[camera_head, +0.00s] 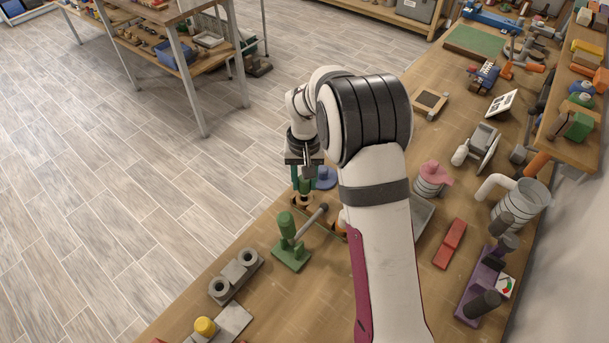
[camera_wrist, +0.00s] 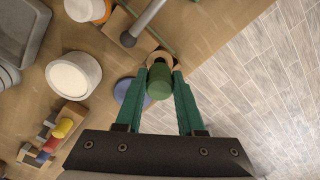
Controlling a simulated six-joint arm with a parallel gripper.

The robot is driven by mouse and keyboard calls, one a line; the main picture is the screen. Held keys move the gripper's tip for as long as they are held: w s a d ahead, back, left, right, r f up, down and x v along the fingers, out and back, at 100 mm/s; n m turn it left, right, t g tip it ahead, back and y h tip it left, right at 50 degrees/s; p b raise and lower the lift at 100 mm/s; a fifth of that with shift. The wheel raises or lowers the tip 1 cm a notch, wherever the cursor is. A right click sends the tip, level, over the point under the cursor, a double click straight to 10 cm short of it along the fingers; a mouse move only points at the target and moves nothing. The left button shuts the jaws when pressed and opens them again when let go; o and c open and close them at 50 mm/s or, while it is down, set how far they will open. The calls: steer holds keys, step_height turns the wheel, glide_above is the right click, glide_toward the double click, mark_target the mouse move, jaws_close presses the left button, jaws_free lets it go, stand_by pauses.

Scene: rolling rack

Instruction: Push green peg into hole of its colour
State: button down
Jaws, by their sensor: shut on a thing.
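My gripper (camera_wrist: 162,70) is shut on a green peg (camera_wrist: 159,82), with a green finger on each side. In the wrist view the peg's round top faces the camera. A tan wooden ring (camera_wrist: 158,57) shows just past the peg; I cannot tell whether the peg is inside it or above it. In the head view my gripper (camera_head: 306,182) points down at the bench's left edge, with the green peg (camera_head: 305,187) between its fingers. My arm hides much of the area to its right. No hole in a matching green is clearly visible.
A blue round piece (camera_wrist: 127,92) lies close beside the gripper. A block with red, yellow and blue pegs (camera_wrist: 40,158) and a white cylinder (camera_wrist: 73,76) stand farther left. A green clamp-like tool (camera_head: 290,253) stands nearer on the bench (camera_head: 275,290). Floor lies beyond the edge.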

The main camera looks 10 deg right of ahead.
mark_target(304, 190)
steer(key=shift+f, duration=0.1)
steer(key=shift+f, duration=1.65)
steer(key=shift+c, duration=2.2)
jaws_free()
step_height(304, 190, up, 16)
steer(key=shift+o, duration=1)
steer(key=shift+d+f, duration=0.15)
steer(key=shift+d, duration=0.05)
steer(key=shift+o, duration=1.2)
steer(key=w+d+n, duration=0.2)
steer(key=d+n, duration=0.8)
steer(key=d, duration=0.5)
steer(key=shift+w+f, duration=0.25)
steer(key=shift+f, duration=0.2)
step_height(304, 190, down, 10)
steer(key=shift+r, duration=0.1)
